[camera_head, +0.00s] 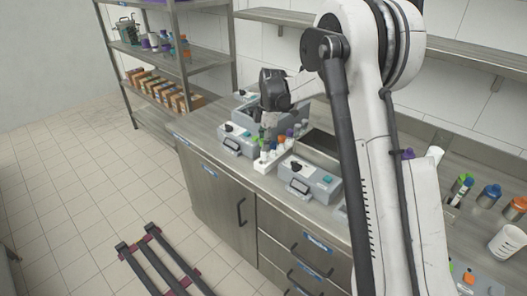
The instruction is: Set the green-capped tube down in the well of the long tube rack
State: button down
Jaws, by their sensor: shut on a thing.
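My gripper (265,126) hangs over the bench, below the dark wrist. It is small and partly lost against the grey equipment behind it. It is shut on the green-capped tube (264,139), whose green part shows just under the fingers. The long tube rack (263,167) is white and stands on the bench directly below. Several tubes with coloured caps stand in it. I cannot tell whether the held tube's lower end is inside a well or just above the rack.
Grey boxes with handles stand left (238,141) and right (311,181) of the rack, close to it. My arm hides part of the bench at right. A white cup (505,242) and capped bottles stand at far right. Shelving (172,66) stands at back left.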

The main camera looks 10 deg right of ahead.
aim_at(262, 160)
jog(key=shift+f, duration=1.9)
jog(key=shift+f, duration=0.15)
jog(key=c, duration=1.5)
grip_release()
